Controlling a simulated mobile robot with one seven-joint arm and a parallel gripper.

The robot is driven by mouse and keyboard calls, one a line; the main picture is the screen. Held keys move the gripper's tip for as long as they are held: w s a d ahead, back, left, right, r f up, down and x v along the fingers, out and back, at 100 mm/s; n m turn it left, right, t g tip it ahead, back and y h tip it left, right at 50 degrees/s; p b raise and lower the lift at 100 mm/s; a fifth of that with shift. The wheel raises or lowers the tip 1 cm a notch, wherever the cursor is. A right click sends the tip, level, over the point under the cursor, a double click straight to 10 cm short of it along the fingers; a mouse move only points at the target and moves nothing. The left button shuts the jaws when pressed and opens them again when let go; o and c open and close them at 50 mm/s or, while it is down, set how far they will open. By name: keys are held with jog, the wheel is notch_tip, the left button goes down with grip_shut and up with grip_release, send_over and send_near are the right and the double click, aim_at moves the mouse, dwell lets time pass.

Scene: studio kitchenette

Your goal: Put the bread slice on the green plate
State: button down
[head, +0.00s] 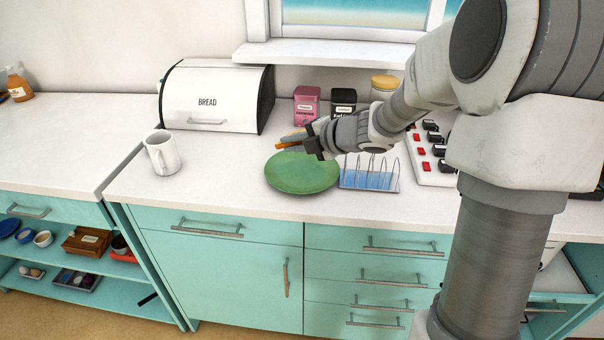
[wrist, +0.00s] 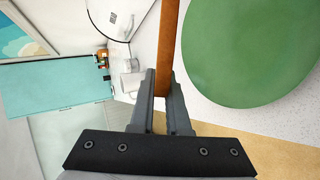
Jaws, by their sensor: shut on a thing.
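The green plate (head: 302,175) lies flat and empty on the white counter, and it also shows at the upper right of the wrist view (wrist: 250,50). My gripper (head: 300,142) is above the plate's far edge in the head view. It is shut on the bread slice (head: 288,145), which shows as a thin orange-brown piece. In the wrist view the slice (wrist: 168,45) is seen edge-on as a brown strip between my gripper's fingertips (wrist: 160,85), beside the plate in the picture. The slice looks apart from the plate; much of it is hidden.
A toast rack (head: 370,178) stands close right of the plate. A white mug (head: 162,153) and bread bin (head: 217,97) are to the left. Pink (head: 307,106) and black (head: 342,103) tins stand behind. The counter between mug and plate is clear.

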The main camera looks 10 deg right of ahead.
notch_tip(320, 180, down, 7)
jog(key=b, duration=0.5)
jog(key=shift+f+b, duration=0.2)
jog(key=shift+b, duration=0.15)
jog(key=c, duration=1.1)
grip_release()
jog(key=shift+o, duration=0.2)
jog(key=shift+p+v, duration=2)
jog(key=shift+v, duration=1.55)
jog(key=shift+s+d+r, duration=0.25)
jog(key=shift+s, duration=0.1)
jog(key=shift+r, duration=0.1)
notch_tip(320, 180, up, 7)
jog(key=s+d+p, duration=0.1)
jog(key=s+p, duration=0.1)
jog(key=p, duration=0.5)
jog(key=shift+d+p, duration=0.3)
